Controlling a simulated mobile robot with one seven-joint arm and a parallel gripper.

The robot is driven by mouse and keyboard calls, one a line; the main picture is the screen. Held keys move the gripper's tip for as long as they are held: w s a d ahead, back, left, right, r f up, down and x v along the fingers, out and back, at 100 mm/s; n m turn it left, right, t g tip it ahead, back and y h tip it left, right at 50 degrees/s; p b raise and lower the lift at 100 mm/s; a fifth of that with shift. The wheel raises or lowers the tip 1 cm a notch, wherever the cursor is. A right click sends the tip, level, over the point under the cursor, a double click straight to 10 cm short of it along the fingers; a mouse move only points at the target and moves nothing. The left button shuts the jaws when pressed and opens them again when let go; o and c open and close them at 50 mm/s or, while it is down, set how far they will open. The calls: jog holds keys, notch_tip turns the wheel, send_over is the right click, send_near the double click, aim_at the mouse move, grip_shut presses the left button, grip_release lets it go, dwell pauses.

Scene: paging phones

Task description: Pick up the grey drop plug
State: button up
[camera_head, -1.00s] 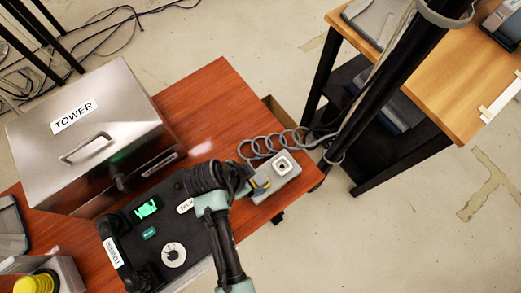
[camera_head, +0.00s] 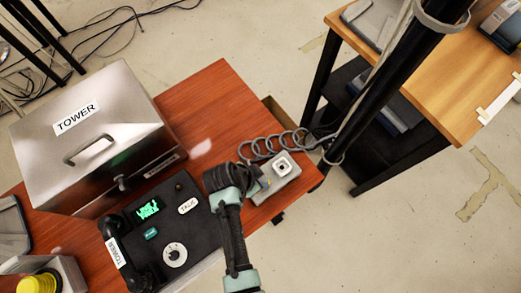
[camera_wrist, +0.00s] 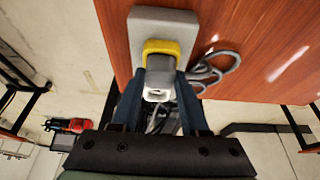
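The grey drop plug (camera_wrist: 160,72) shows in the wrist view as a dark grey block over a yellow ring on a light grey box (camera_wrist: 150,25). A white part (camera_wrist: 157,95) shows just below it. In the head view the grey box (camera_head: 287,186) sits at the table's right end, with a white square part (camera_head: 282,167) on top; my arm hides most of the plug there. My gripper (camera_wrist: 160,88) is open, its two fingers on either side of the plug, with small gaps seeming to show. In the head view my gripper (camera_head: 260,186) is at the box's left side.
A black paging phone (camera_head: 190,228) and a metal box labelled TOWER (camera_head: 95,150) stand on the red-brown table (camera_head: 215,100). A grey coiled cord (camera_head: 262,146) lies behind the grey box. A black pole (camera_head: 385,80) rises beside a second, light wooden table (camera_head: 440,85).

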grip_shut()
